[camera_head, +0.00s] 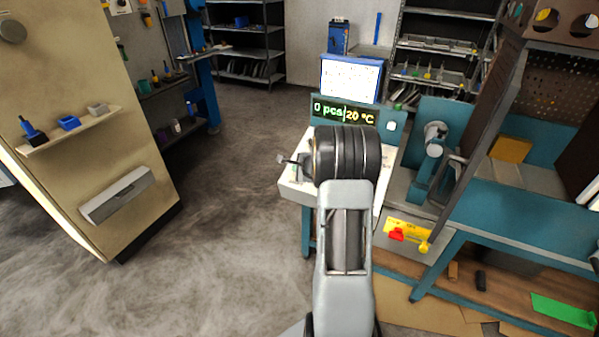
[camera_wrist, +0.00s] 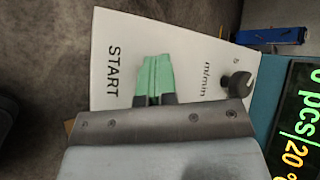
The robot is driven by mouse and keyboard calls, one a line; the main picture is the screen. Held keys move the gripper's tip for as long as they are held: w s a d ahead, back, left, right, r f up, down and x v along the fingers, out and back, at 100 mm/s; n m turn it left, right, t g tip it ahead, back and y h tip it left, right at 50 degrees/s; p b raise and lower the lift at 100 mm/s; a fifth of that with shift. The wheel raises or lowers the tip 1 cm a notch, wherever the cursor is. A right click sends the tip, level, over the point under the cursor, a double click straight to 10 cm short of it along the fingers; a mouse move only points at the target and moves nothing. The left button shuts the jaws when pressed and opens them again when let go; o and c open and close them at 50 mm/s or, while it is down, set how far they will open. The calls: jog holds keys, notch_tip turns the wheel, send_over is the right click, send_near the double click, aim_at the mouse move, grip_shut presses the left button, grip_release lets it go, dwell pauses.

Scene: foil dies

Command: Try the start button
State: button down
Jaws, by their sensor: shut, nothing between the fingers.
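The white control panel (camera_wrist: 120,35) fills much of the wrist view and carries the word START (camera_wrist: 113,72). My gripper (camera_wrist: 155,76) is shut and empty, its green-ended fingers together over the panel beside that word. I see no separate start button; the fingers hide the panel there. I cannot tell whether the fingertips touch the panel. A dark knob (camera_wrist: 237,86) stands beside the m/min marking. In the head view, my gripper (camera_head: 284,159) is over the left part of the white panel (camera_head: 294,188), with my arm covering much of it.
A display (camera_head: 343,112) reading 0 pcs and 20 °C stands behind the panel, below a bright screen (camera_head: 350,79). A teal machine bench (camera_head: 530,215) is at right. A beige cabinet (camera_head: 75,165) is at left, with clear floor (camera_head: 215,210) between.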

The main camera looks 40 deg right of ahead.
jog(key=shift+r, duration=0.1)
dwell(0.3)
jog(key=shift+s+a+r+p, duration=0.1)
jog(key=shift+a+r+p, duration=0.2)
jog(key=shift+r, duration=0.45)
jog(key=r, duration=0.1)
jog(key=a+r+p, duration=0.1)
jog(key=r, duration=0.1)
jog(key=r+p, duration=0.1)
jog(key=shift+s+a+r, duration=0.15)
jog(key=shift+s+r, duration=0.25)
dwell(0.7)
